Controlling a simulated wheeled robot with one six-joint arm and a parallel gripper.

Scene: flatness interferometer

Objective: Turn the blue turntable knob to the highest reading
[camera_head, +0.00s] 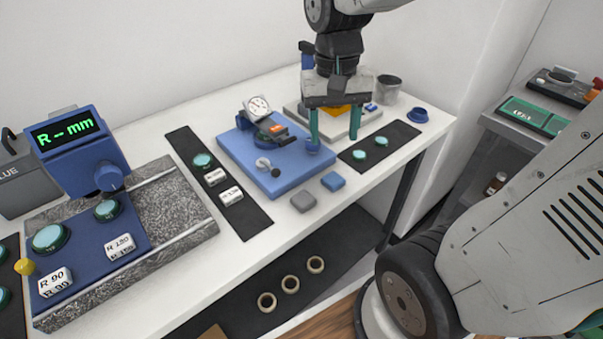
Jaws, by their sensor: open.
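My gripper (334,128) points down over the far right part of the white table, its two teal fingers apart and nothing visibly between them. A small round blue knob (313,147) shows just below the left fingertip, at the right edge of the blue base plate (282,182); I cannot tell whether they touch. The plate carries a round dial gauge (257,106), a dark turntable-like part (270,132) and a silver lever with a dark ball (275,172). Another blue knob (111,178) is on the blue display unit (66,134), which reads "R -- mm". Which one is the turntable knob is unclear.
A white fixture with an orange part (338,113) stands behind my fingers. A grey cup (388,89) and blue dish (418,115) are to the right. A black mat (218,187) with teal and white pieces lies left of the plate.

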